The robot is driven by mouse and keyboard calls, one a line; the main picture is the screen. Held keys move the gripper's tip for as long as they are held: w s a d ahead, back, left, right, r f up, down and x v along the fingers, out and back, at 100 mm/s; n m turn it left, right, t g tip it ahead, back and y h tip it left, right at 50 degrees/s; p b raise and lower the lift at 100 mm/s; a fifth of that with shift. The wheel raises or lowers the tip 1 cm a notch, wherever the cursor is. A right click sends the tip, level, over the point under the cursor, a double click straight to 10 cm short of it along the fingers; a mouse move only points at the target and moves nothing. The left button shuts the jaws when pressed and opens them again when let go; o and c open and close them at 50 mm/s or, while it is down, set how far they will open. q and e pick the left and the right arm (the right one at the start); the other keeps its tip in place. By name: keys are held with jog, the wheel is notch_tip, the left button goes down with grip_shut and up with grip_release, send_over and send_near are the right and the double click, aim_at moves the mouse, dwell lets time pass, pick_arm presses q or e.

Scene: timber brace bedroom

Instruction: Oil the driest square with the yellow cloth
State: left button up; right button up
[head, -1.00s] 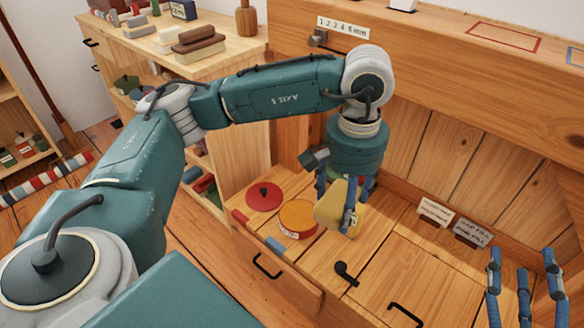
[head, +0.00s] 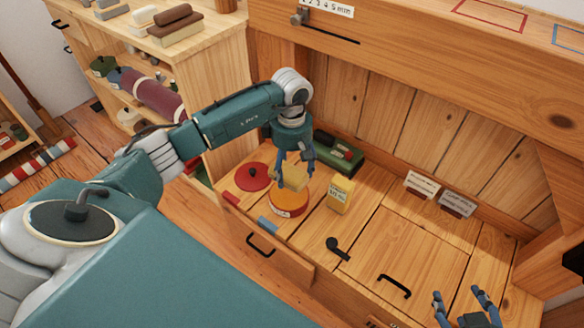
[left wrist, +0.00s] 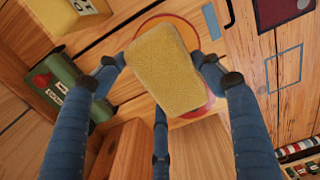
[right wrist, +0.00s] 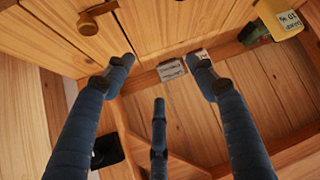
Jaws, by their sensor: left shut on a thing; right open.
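The yellow cloth (head: 287,177), a thick pad, is held by my left gripper (head: 296,180). My left gripper is shut on it; the cloth also shows between the fingers in the left wrist view (left wrist: 166,70). It is over the round orange-topped tin (head: 288,205), partly covering it; I cannot tell whether they touch. In the head view, a red outlined square (head: 489,15) and a blue one (head: 570,38) lie on the upper ledge. Which square is driest cannot be told. My right gripper (head: 459,299) is open and empty above the bench's front right.
A yellow container (head: 340,195) stands right of the tin, with a green box (head: 338,154) behind. A red knobbed lid (head: 252,177) lies left. Two small labelled cards (head: 422,184) stand at the back. The black-handled panel (head: 405,250) is clear.

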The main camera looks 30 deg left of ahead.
pick_arm(q)
notch_tip(320, 180, down, 3)
jog(key=shift+r+b, duration=0.15)
jog(key=shift+b, duration=0.8)
notch_tip(320, 180, down, 2)
jog(key=shift+f+b, duration=0.2)
jog(key=shift+b, duration=0.7)
jog(key=shift+f, duration=0.2)
pick_arm(e)
jog(key=w+a+r+t+y, duration=0.1)
jog(key=w+r+t, duration=0.1)
jog(key=r, duration=0.5)
jog(key=w+a+r+t+y, duration=0.1)
jog(key=w+a+r+t, duration=0.1)
jog(key=r+t, duration=0.3)
jog(key=w+a+r+t+y, duration=0.1)
jog(key=w+r+t, duration=0.2)
jog(key=r, duration=0.5)
jog(key=shift+a+r+t, duration=0.3)
jog(key=shift+r+t, duration=0.1)
jog(key=shift+t, duration=0.1)
pick_arm(q)
jog(key=shift+f, duration=0.2)
pick_arm(e)
jog(key=shift+s+r+t+y, duration=0.1)
jog(key=shift+r+t+y, duration=0.25)
jog(key=shift+r, duration=0.45)
